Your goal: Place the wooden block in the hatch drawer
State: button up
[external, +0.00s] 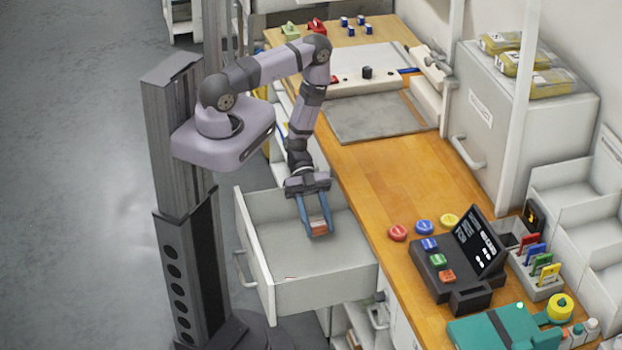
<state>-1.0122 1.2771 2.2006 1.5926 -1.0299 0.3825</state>
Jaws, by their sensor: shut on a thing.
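The hatch drawer (318,290) is a pale grey drawer pulled open from under the wooden counter. Its visible floor looks bare. My gripper (317,229) points down over the drawer's inside, near its right side by the counter. Its two blue fingers are shut on the wooden block (319,227), a small reddish-brown piece at the fingertips. I cannot tell from this view whether the block touches the drawer floor or hangs above it.
The wooden counter (372,197) runs along the drawer's right side. On it are red (397,233), blue (424,227) and yellow (449,220) round pieces, and a dark terminal (455,262). The drawer's front panel (252,250) stands up at left. A grey cabinet (510,120) stands behind.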

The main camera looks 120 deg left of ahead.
jog(key=shift+s+f+b, duration=0.1)
jog(key=shift+f+b, duration=0.25)
jog(key=shift+f, duration=0.2)
jog(key=o, duration=1)
jog(key=shift+f, duration=0.15)
jog(key=shift+r+p, duration=0.4)
jog(key=shift+r, duration=0.1)
jog(key=shift+a+r, duration=0.2)
jog(key=b+v, duration=0.2)
jog(key=v, duration=0.9)
jog(key=shift+s+a+r, duration=0.2)
jog(key=shift+s+r, duration=0.05)
